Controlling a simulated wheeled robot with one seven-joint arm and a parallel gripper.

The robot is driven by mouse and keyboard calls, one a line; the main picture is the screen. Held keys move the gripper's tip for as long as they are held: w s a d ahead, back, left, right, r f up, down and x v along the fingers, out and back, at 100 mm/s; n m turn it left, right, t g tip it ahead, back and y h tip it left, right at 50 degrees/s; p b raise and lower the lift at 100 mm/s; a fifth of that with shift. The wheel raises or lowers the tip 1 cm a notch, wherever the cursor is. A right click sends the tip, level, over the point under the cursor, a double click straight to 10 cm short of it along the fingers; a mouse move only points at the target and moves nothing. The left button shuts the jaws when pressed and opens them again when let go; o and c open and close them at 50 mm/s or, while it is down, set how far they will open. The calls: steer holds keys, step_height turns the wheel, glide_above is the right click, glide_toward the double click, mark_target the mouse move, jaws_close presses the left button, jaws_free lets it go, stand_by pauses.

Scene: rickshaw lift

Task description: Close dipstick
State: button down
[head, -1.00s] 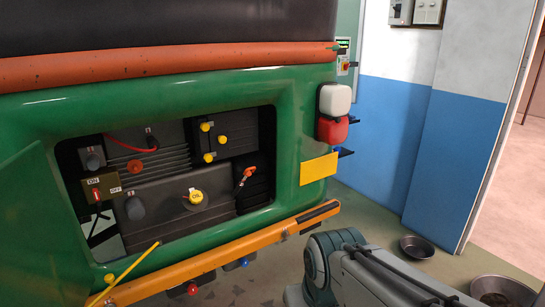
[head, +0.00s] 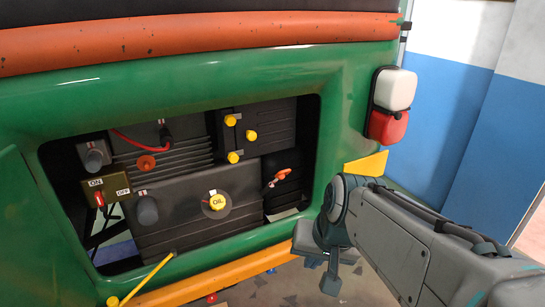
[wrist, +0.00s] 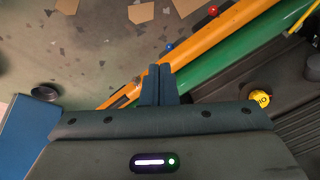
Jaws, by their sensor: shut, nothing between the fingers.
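An orange-red handle, likely the dipstick (head: 280,177), sticks out at a tilt on the right side of the open engine bay. It stands right of the round yellow OIL cap (head: 216,202). My gripper (head: 329,284) is outside the bay, lower and to the right of that handle, pointing downward. In the wrist view the two dark fingers of my gripper (wrist: 159,72) are together and empty, in front of the orange bumper. The yellow OIL cap (wrist: 262,99) shows at the right of the wrist view. I cannot make out the orange-red handle there.
The green body (head: 346,110) frames the bay opening. An orange bumper (head: 225,274) runs below it, with a thin yellow rod (head: 148,277) at the left. A white-and-red lamp (head: 390,105) is at the right. A dark round pan (wrist: 45,93) lies on the floor.

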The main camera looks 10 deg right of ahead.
steer(key=w+d+r+m+t+y+p, duration=0.15)
steer(key=w+d+r+m+t, duration=0.35)
steer(key=w+r+m, duration=0.7)
steer(key=w+a+f, duration=0.2)
steer(key=w+f, duration=0.1)
steer(key=w, duration=0.2)
steer(key=w+a+f+n+p, duration=0.1)
steer(key=w+a+f, duration=0.1)
steer(key=w+f, duration=0.2)
steer(key=shift+w, duration=1.25)
steer(key=shift+y, duration=0.25)
